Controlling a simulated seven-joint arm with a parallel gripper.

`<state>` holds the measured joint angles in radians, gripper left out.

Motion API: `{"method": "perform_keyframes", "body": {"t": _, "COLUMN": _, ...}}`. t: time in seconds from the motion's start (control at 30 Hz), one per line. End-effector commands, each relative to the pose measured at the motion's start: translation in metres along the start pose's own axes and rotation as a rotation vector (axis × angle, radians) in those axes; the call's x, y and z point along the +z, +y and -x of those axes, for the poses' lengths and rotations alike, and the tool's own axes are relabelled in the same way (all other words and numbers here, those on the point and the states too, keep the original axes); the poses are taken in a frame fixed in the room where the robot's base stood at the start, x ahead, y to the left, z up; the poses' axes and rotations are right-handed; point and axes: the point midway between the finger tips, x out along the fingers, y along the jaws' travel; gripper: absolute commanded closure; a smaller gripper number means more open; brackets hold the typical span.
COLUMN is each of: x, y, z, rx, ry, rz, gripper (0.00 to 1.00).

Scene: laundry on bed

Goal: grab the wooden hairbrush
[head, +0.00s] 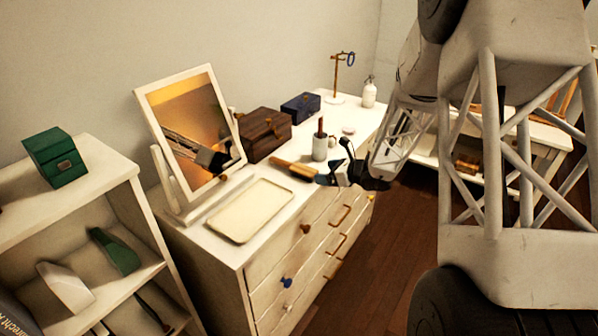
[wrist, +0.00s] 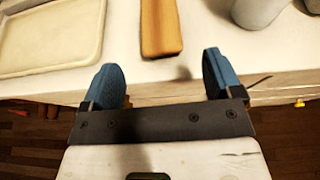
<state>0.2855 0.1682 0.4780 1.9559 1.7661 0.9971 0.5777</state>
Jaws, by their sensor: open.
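The wooden hairbrush (head: 293,168) lies on the white dresser top, right of the cream tray. In the wrist view one end of the hairbrush (wrist: 160,25) points toward me; its far end is cut off by the top edge. My gripper (head: 334,176) is at the dresser's front edge, close to the brush's near end. In the wrist view my gripper (wrist: 160,74) has its two blue fingers spread wide and nothing between them. The brush end lies ahead of the gap, roughly centred between the fingers and apart from them.
The cream tray (head: 250,210) lies left of the brush. A pale cup (head: 320,148) with a dark-handled item stands behind my gripper. A tilting mirror (head: 192,130), wooden box (head: 264,135), blue box (head: 300,107) and white bottle (head: 369,92) also stand on the dresser (head: 225,250).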

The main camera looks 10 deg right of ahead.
Motion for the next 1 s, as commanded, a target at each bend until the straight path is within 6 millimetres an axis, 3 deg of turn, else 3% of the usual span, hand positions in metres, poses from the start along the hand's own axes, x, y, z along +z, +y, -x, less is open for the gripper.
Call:
{"method": "perform_keyframes", "body": {"t": 0.3, "x": 0.000, "y": 0.001, "z": -0.002, "rx": 0.002, "ry": 0.001, "rz": 0.001, "gripper": 0.15}}
{"method": "perform_keyframes", "body": {"t": 0.67, "x": 0.000, "y": 0.001, "z": -0.025, "rx": 0.003, "ry": 0.001, "rz": 0.001, "gripper": 0.15}}
{"method": "perform_keyframes", "body": {"t": 1.0, "x": 0.000, "y": 0.001, "z": -0.026, "rx": 0.002, "ry": 0.001, "rz": 0.002, "gripper": 0.15}}
